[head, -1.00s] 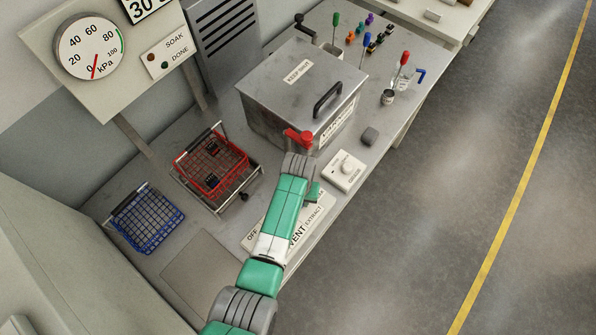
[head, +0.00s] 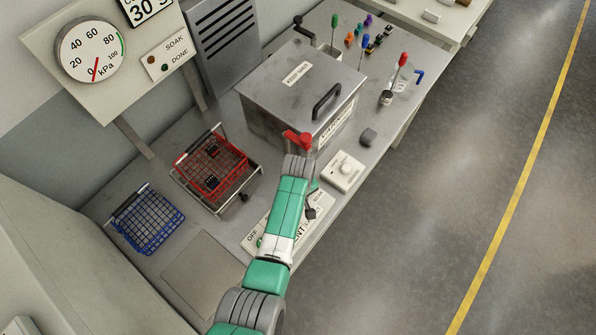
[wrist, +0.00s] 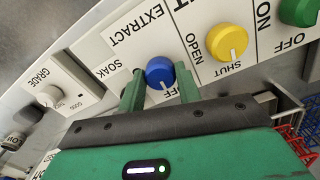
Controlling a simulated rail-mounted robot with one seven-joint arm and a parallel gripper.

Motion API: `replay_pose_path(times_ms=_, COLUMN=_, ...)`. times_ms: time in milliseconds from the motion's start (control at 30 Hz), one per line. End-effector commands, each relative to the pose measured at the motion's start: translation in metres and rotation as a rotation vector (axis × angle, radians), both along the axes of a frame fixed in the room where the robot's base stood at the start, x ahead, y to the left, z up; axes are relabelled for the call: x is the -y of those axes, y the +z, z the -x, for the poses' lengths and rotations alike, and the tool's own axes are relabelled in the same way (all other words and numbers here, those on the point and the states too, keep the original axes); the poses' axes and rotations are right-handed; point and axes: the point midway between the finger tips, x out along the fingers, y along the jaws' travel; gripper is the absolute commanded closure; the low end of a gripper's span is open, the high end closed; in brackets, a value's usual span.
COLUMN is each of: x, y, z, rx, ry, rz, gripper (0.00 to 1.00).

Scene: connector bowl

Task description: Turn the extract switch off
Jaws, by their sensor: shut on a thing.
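The extract switch is a blue round knob (wrist: 159,71) on a white label plate, seen in the wrist view beside the word EXTRACT. The word SOAK is to its left and letters ending in FF show just below it, partly covered. A white mark shows at the knob's lower edge, toward those letters. My gripper (wrist: 160,80) has its two green fingers on either side of the knob and is shut on it. In the head view the white label plate (head: 253,238) lies at the bench's front edge; my arm hides the blue knob there.
A yellow knob (wrist: 227,42) marked OPEN and SHUT sits close to the right of my fingers, then a green knob (wrist: 298,10). A white grade dial (head: 343,170) is on the other side. A steel box (head: 275,100), red basket (head: 222,178) and blue basket (head: 146,222) stand behind.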

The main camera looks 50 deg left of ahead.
Motion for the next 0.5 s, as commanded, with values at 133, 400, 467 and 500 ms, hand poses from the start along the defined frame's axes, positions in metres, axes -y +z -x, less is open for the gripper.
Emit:
replay_pose_path(times_ms=133, x=-0.0004, y=0.0011, z=-0.0007, rx=0.001, ry=0.041, rz=-0.001, gripper=0.89)
replay_pose_path(times_ms=400, x=-0.0006, y=0.0012, z=-0.0007, rx=0.001, ry=0.071, rz=-0.001, gripper=0.89)
replay_pose_path(times_ms=467, x=-0.0006, y=0.0012, z=-0.0007, rx=0.001, ry=0.072, rz=-0.001, gripper=0.89)
replay_pose_path(times_ms=500, x=-0.0006, y=0.0012, z=-0.0007, rx=0.001, ry=0.072, rz=-0.001, gripper=0.89)
